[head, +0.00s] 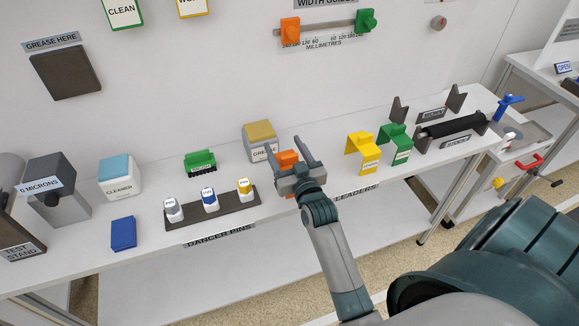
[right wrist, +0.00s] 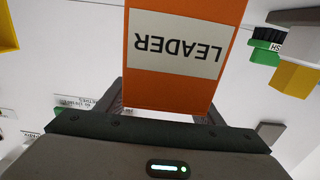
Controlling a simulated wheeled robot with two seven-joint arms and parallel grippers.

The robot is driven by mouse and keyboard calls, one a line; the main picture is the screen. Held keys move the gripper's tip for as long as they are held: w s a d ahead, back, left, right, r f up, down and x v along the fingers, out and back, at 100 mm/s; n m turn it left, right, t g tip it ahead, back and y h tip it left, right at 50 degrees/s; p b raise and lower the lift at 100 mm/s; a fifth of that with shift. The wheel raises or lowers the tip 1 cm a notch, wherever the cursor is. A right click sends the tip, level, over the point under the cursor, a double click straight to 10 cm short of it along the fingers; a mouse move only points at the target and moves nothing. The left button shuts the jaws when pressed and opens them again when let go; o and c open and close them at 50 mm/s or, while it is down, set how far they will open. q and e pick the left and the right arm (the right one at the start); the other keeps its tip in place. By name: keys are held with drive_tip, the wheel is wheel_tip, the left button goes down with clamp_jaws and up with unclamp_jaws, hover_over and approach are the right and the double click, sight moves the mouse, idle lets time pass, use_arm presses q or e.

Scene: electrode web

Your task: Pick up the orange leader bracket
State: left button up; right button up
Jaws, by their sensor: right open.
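The orange leader bracket (head: 287,158) stands on the white bench, in the leaders area, left of the yellow bracket. My right gripper (head: 288,149) is over it, its two fingers open to either side and partly covering it. In the right wrist view the orange bracket (right wrist: 180,85) fills the middle, its white LEADER label upside down. Its near edge lies just in front of the gripper (right wrist: 163,108), with a finger showing at each side. Whether the fingers touch it cannot be told. My left gripper is not in view.
A yellow bracket (head: 363,153) and a green bracket (head: 397,143) stand to the right. Three small bottles stand on a dark strip (head: 178,229) further left. A dark roller (head: 452,127) lies at the right.

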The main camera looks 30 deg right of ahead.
drive_tip(key=c, duration=1.2)
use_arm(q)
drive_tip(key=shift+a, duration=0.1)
use_arm(e)
drive_tip(key=shift+r, duration=0.55)
drive_tip(key=r, duration=0.2)
drive_tip(key=r+b, duration=0.1)
drive_tip(key=shift+s+d+r, duration=0.1)
drive_tip(key=shift+s+d, duration=0.05)
drive_tip(key=shift+d, duration=0.15)
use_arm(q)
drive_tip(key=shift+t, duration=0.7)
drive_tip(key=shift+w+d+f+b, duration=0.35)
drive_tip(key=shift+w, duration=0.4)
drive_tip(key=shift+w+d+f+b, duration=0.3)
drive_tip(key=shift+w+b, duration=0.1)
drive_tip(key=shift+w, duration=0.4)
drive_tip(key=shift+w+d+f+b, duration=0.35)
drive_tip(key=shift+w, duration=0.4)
use_arm(e)
drive_tip(key=shift+s+d+r, duration=0.9)
drive_tip(key=shift+d+r, duration=0.2)
drive_tip(key=shift+d, duration=0.5)
drive_tip(key=shift+s+d+r, duration=0.9)
drive_tip(key=shift+d+r, duration=0.25)
drive_tip(key=shift+d, duration=0.45)
drive_tip(key=shift+s+d+r, duration=0.9)
drive_tip(key=shift+d+r, duration=0.2)
drive_tip(key=shift+d, duration=0.5)
